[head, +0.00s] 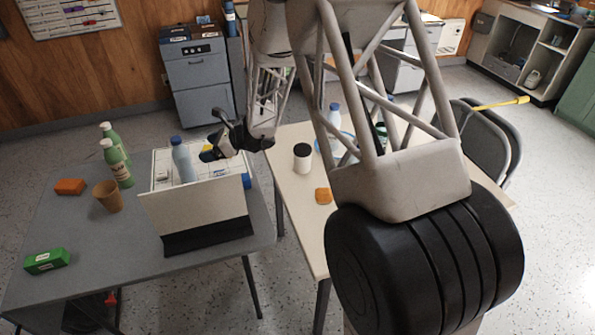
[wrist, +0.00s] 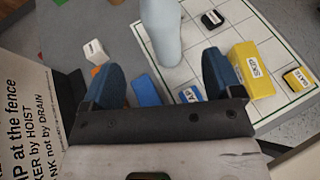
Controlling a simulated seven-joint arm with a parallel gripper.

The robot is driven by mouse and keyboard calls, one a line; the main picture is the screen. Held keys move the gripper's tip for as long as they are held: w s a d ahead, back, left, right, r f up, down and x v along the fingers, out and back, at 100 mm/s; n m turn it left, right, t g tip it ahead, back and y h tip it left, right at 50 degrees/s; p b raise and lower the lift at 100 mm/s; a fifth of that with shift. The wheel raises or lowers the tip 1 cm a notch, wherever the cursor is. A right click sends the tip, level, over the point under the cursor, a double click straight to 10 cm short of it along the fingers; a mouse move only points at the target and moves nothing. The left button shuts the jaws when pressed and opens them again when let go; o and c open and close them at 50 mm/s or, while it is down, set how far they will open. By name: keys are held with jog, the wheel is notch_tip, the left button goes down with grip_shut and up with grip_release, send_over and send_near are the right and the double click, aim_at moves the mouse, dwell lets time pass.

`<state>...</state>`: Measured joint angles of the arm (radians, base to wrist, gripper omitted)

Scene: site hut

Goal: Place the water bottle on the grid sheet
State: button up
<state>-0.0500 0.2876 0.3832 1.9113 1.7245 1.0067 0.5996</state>
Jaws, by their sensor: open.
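A light blue water bottle (head: 184,162) with a dark blue cap stands upright behind a white sign on the grey table. Its lower part (wrist: 161,32) shows in the wrist view and appears to rest on the white grid sheet (wrist: 203,55), near one edge; its top is out of that view. The sign hides much of the sheet (head: 162,160) in the head view. My gripper (head: 212,150) is to the right of the bottle. In the wrist view my gripper (wrist: 163,80) is open, its fingers apart and empty, with the bottle beyond them.
The sheet also holds a yellow SKIP block (wrist: 251,68), a black piece (wrist: 212,19) and blue blocks (wrist: 146,90). The sign (head: 198,208) stands in front. Green bottles (head: 116,165) and a brown cup (head: 107,196) are left. Another bottle (head: 335,117) stands on the pale table.

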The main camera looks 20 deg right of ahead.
jog(key=s+d+r+n+g+h, duration=0.25)
jog(key=s+r+n, duration=0.45)
jog(key=s, duration=0.4)
jog(key=s+d+r+n+g+h, duration=0.1)
jog(key=s+d+r+n+g, duration=0.2)
jog(key=s+r, duration=0.7)
jog(key=s+d+r+n+t+h, duration=0.1)
jog(key=s+d+r+n+h, duration=0.1)
jog(key=s, duration=0.7)
jog(key=s+d+r+n+t+h, duration=0.1)
jog(key=s+d+n+h, duration=0.3)
jog(key=s, duration=0.5)
jog(key=s+d+r+n+t+h, duration=0.1)
jog(key=s+d+r+n+h, duration=0.1)
jog(key=s+d+n, duration=0.4)
jog(key=s+d+h, duration=0.1)
jog(key=s, duration=0.2)
jog(key=shift+s+d+r, duration=0.15)
jog(key=shift+d+r, duration=0.15)
jog(key=shift+r, duration=0.1)
